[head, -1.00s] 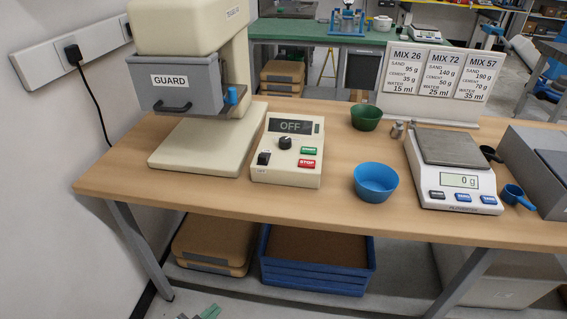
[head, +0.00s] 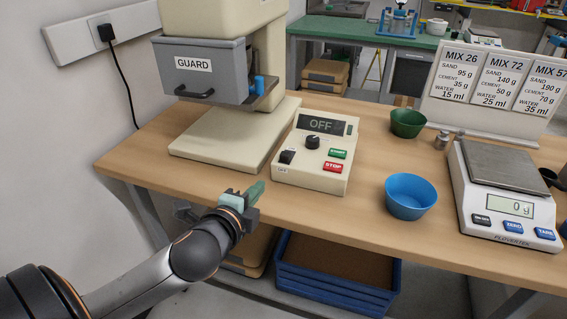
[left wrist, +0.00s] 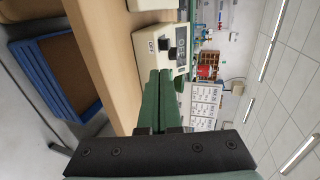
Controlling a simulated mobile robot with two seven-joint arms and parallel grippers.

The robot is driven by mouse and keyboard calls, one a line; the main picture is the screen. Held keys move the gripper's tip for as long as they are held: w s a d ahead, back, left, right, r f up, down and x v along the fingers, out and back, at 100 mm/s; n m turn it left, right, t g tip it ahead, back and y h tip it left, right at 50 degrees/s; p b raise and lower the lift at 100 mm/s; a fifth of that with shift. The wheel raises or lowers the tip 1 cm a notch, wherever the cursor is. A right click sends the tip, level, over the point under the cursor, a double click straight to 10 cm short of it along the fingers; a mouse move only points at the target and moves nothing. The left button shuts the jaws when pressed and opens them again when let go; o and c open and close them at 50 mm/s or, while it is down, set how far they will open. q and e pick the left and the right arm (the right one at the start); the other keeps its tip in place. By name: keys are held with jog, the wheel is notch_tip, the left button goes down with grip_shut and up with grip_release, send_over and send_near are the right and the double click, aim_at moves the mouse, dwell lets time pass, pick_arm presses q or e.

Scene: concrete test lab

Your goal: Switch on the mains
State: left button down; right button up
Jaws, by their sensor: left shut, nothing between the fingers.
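The cream control box (head: 313,152) stands on the wooden bench, its display (head: 321,124) reading OFF. On its front left is a black rocker switch (head: 287,157), labelled OFF below; to its right are a dark knob (head: 312,142), a green button (head: 338,153) and a red STOP button (head: 333,167). My left gripper (head: 254,191) is shut and empty, at the bench's front edge just left of and in front of the box. In the left wrist view its green fingers (left wrist: 163,95) point at the box (left wrist: 150,50), where the black switch (left wrist: 165,46) shows. My right gripper is not in view.
A cream machine with a grey GUARD box (head: 203,68) stands behind left. A plug (head: 105,33) sits in the wall socket strip. A blue bowl (head: 410,197), green bowl (head: 407,123) and scale (head: 505,198) reading 0 g stand to the right. Blue crate (head: 337,275) below.

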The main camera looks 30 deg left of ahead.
pick_arm(q)
jog(key=shift+f, duration=0.1)
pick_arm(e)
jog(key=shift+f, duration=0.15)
pick_arm(q)
jog(key=b, duration=0.3)
send_near(284, 158)
jog(key=x, duration=0.5)
jog(key=shift+w+f, duration=0.3)
jog(key=shift+w, duration=0.4)
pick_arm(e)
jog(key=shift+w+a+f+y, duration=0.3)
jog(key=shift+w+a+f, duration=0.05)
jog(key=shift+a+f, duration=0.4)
